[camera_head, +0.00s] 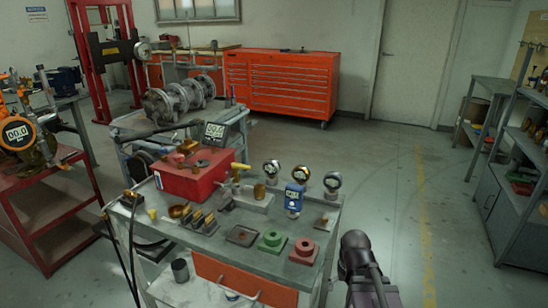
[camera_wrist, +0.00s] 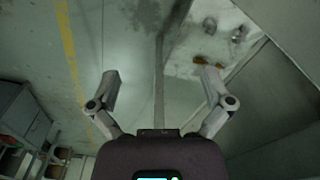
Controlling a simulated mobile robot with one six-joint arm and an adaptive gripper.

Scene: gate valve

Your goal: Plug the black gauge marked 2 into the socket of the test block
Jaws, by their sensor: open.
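Three round dial gauges stand upright along the right back of the cart top: a left one (camera_head: 271,168), a middle one (camera_head: 301,173) and a right one (camera_head: 332,181). Their markings are too small to read, so I cannot tell which is marked 2. A blue digital gauge (camera_head: 294,199) stands in front of them. A pale block (camera_head: 254,200) with brass fittings lies to their left; I cannot tell whether it is the test block, and no socket shows clearly. My gripper (camera_wrist: 160,82) is open and empty in the wrist view, beyond the cart's edge.
The cart top (camera_head: 205,242) also holds a red case (camera_head: 190,180), a green block (camera_head: 272,241), a red block (camera_head: 304,250) and several brass fittings. A shelf (camera_head: 520,170) stands at the right. The floor (camera_head: 400,190) between is clear.

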